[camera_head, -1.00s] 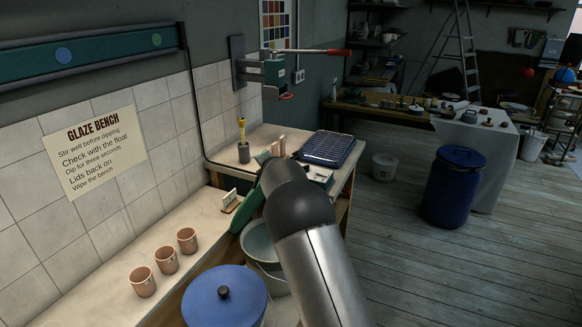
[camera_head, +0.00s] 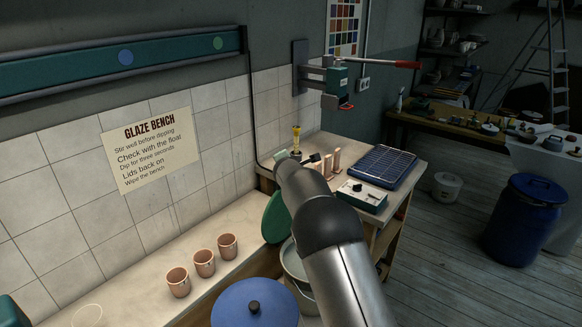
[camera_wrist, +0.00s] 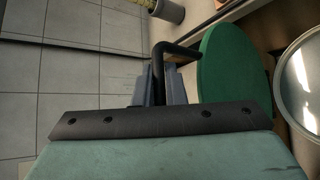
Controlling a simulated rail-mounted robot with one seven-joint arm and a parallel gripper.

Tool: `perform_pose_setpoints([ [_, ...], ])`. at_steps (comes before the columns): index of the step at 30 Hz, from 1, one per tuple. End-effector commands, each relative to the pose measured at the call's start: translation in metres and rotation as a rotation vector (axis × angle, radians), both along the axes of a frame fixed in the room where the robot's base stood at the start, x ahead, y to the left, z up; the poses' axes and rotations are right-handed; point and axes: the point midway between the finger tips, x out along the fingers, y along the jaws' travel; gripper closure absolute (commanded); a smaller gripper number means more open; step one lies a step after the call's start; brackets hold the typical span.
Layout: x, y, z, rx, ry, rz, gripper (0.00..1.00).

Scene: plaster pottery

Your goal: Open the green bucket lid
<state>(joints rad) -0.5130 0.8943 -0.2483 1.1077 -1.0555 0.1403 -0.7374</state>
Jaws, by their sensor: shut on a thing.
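The green lid (camera_head: 273,218) is off its bucket and stands tilted near upright at the bench edge in the head view. In the wrist view the lid (camera_wrist: 235,65) shows as a broad green disc with a black bent handle (camera_wrist: 180,49). My gripper (camera_wrist: 164,84) is shut on this handle. In the head view my arm hides the gripper. An uncovered pale bucket (camera_head: 292,262) stands just below the lid, partly behind my arm. Its round rim also shows at the right of the wrist view (camera_wrist: 286,98).
A blue-lidded bucket (camera_head: 235,306) stands in front of the open one. Several clay cups (camera_head: 204,263) line the bench (camera_head: 150,303). A teal device (camera_head: 364,196) and a rack tray (camera_head: 383,166) lie on the far bench.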

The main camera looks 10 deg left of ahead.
Motion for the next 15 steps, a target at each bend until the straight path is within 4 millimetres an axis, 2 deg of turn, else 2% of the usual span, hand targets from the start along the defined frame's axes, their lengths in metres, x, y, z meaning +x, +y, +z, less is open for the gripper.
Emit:
perform_pose_setpoints([
  [4, 0.0001, -0.0005, -0.0002, -0.002, 0.0, 0.001, 1.0],
  [5, 0.0001, -0.0005, -0.0004, -0.002, 0.0, 0.001, 0.84],
  [6, 0.0, -0.0005, -0.0003, -0.002, 0.0, 0.001, 0.73],
  [7, 0.0, -0.0005, -0.0003, -0.002, 0.0, 0.001, 0.68],
  [15, -0.0004, -0.0005, -0.0004, -0.001, 0.001, 0.0, 0.68],
])
